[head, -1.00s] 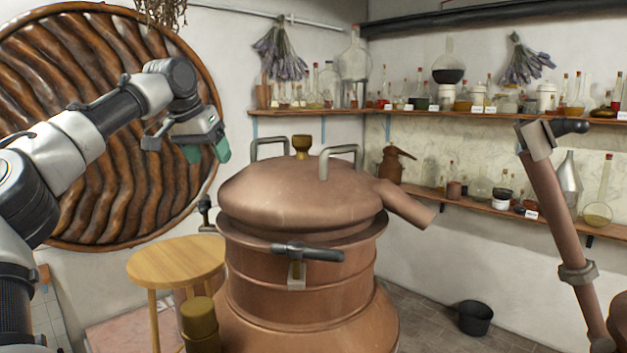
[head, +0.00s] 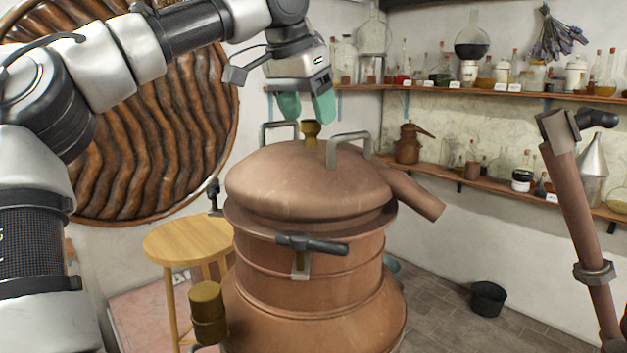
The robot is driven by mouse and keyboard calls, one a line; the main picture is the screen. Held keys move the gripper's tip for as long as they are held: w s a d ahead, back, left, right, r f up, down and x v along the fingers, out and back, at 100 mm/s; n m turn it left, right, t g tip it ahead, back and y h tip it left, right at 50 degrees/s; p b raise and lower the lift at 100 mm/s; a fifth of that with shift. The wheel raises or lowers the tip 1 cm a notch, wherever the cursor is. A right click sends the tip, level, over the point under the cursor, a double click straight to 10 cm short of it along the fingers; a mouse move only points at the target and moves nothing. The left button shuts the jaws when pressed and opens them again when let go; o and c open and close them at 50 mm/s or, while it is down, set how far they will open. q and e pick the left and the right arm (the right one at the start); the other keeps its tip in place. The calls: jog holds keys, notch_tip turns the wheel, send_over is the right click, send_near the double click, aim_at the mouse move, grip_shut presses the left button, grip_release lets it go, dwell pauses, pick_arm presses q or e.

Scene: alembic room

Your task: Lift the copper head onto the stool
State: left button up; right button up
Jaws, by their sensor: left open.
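The copper head (head: 300,185) is a wide dome with a brass knob on top, two grey handles and a spout slanting down to the right. It sits on the copper pot (head: 320,270). The near handle (head: 348,139) and the far handle (head: 279,128) stand up from it. My left gripper (head: 306,106) is open and empty, its green fingers pointing down above the head, between the two handles in the picture and apart from them. The round wooden stool (head: 188,240) stands left of the pot, its top bare. My right gripper is not in view.
A dark-handled latch (head: 310,245) is on the pot's front; another (head: 213,194) shows at its left. A brass cylinder (head: 207,312) stands in front of the stool. A copper pipe (head: 580,235) rises at right. A black bucket (head: 488,298) is on the floor. Shelves hold glassware.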

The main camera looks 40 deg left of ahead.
aim_at(310, 120)
pick_arm(q)
jog(key=x, duration=0.2)
jog(key=shift+w+a+f, duration=0.15)
jog(key=shift+w+f, duration=0.05)
jog(key=shift+w+a+f, duration=0.15)
jog(key=shift+f, duration=0.3)
jog(key=c, duration=0.5)
grip_shut()
jog(key=shift+r, duration=0.15)
